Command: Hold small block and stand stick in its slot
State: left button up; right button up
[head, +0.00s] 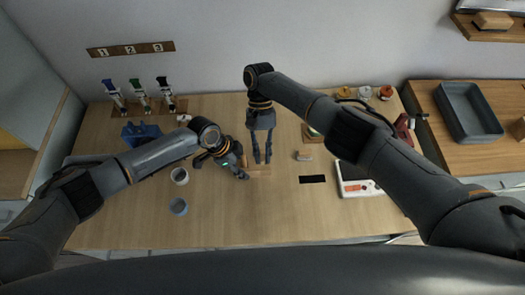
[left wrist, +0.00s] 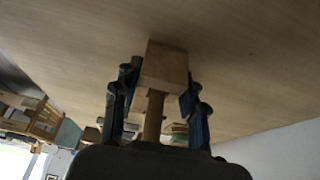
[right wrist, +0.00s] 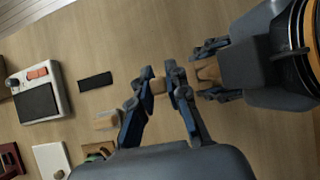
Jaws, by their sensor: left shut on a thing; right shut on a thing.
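Pale wood shows at my two grippers near the middle of the table. My left gripper (head: 243,168) is shut on the small block, whose wood (left wrist: 165,65) shows at its fingertips in the left wrist view. A narrower wooden piece, seemingly the stick (left wrist: 153,115), shows below the block there. My right gripper (head: 263,157) points down beside the left one. It is shut on a wooden piece (right wrist: 158,86) in the right wrist view, seemingly the stick. The fingers hide the slot, and I cannot tell whether the stick is in it.
A blue holder (head: 141,134) and several upright tools (head: 140,95) are behind left. A black strip (head: 312,179), a small light block (head: 304,155) and a white device (head: 358,182) lie to the right. The front table is clear.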

jog(key=o, duration=0.8)
jog(key=shift+o, duration=0.2)
jog(key=shift+w, duration=0.1)
jog(key=v, duration=0.5)
dwell(0.4)
notch_tip(320, 180, up, 10)
dwell(0.7)
